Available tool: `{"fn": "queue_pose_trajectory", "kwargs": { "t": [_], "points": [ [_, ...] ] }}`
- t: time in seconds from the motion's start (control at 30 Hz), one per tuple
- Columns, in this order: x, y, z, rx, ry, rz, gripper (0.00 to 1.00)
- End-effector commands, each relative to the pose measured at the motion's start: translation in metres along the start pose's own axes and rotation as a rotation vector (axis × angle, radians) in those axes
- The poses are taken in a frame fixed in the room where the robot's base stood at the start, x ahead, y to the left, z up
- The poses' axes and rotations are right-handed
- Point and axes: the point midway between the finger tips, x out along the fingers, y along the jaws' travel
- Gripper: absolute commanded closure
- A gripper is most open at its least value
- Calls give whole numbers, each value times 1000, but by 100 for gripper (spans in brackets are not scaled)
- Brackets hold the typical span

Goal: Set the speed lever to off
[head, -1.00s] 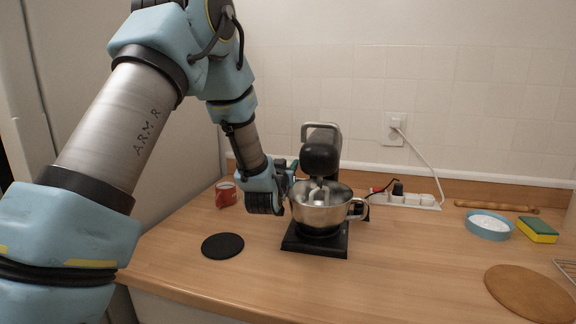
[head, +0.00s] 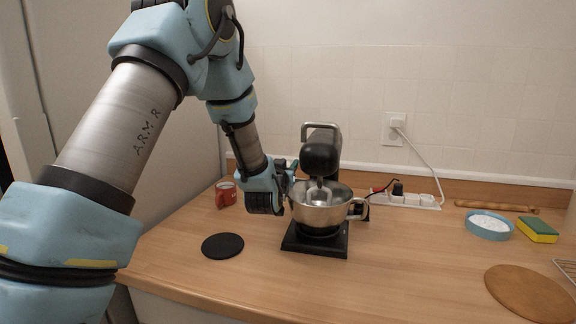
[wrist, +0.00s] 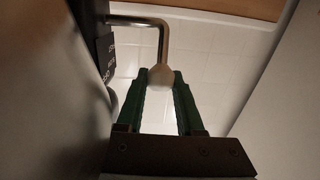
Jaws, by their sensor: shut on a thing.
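The stand mixer (head: 321,157) is black with a steel bowl (head: 321,208) and stands on the counter. My gripper (head: 287,184) is at the mixer's left side, by the bowl rim. In the wrist view, the speed lever is a bent metal rod (wrist: 140,20) ending in a pale round knob (wrist: 160,77). My green fingertips (wrist: 160,82) are shut on this knob, one on each side. A dark plate with white lettering (wrist: 106,62) is left of the lever, too oblique to read clearly. The head view hides the lever behind my gripper.
A red mug (head: 226,194) and a black round mat (head: 222,246) lie left of the mixer. A power strip (head: 405,199) with cables is behind it on the right. A blue dish (head: 488,226), sponge (head: 538,230) and round board (head: 530,293) are further right.

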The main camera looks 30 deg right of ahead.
Motion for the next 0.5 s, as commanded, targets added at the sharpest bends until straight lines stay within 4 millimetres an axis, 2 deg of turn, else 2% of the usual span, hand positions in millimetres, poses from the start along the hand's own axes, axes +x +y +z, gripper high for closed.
{"fn": "queue_pose_trajectory", "kwargs": {
  "t": [0.23,0.5],
  "points": [
    [3,0,-6,0,-51,0,100],
    [14,0,-12,0,-221,0,100]
  ]
}}
